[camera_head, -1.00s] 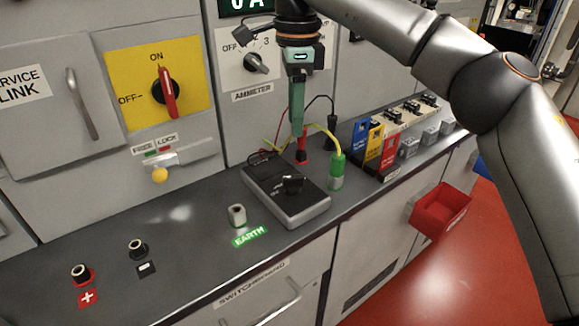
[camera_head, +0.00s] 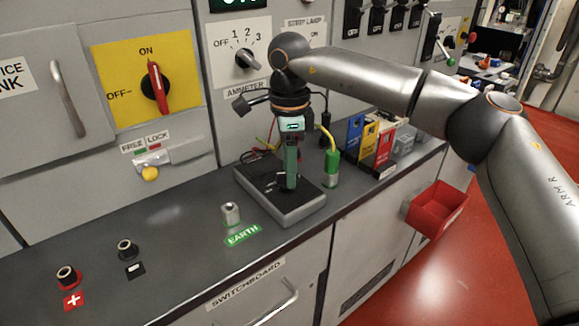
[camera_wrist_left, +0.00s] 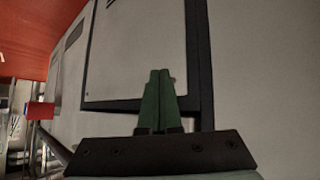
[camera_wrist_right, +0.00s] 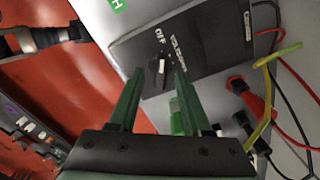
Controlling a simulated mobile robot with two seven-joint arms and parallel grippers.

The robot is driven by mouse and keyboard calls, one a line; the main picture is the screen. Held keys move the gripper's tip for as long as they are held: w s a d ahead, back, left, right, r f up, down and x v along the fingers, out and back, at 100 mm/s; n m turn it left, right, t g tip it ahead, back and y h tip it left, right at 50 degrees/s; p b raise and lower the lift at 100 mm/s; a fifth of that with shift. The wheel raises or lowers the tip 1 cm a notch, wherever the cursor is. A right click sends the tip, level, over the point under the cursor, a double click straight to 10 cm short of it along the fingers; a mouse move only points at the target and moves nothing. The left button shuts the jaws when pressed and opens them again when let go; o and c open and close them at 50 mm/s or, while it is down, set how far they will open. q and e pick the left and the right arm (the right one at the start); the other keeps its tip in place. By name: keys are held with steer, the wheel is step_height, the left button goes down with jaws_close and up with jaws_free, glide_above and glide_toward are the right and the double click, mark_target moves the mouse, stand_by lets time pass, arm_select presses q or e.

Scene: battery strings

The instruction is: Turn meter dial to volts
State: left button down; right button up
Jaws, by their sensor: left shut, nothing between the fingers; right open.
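The meter (camera_head: 300,212) is a dark-topped grey box on the bench. Its black dial (camera_wrist_right: 157,66) with a white mark shows in the right wrist view, beside an OFF label and other lettering that I cannot read surely. My right gripper (camera_head: 290,186) points down over the meter and hides most of the dial in the head view. In the right wrist view its green fingers (camera_wrist_right: 159,72) are open, with the tips on either side of the dial. I cannot tell whether they touch it. My left gripper (camera_wrist_left: 160,72) is shut and empty, in front of grey cabinet panels.
A green plug (camera_head: 332,167) with a yellow lead stands close right of the meter. Red and black plugs with leads are behind it. The EARTH terminal (camera_head: 231,214) is at its left. Coloured holders (camera_head: 371,143) stand farther right.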

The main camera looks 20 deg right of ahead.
jaws_close()
stand_by(0.3)
stand_by(0.3)
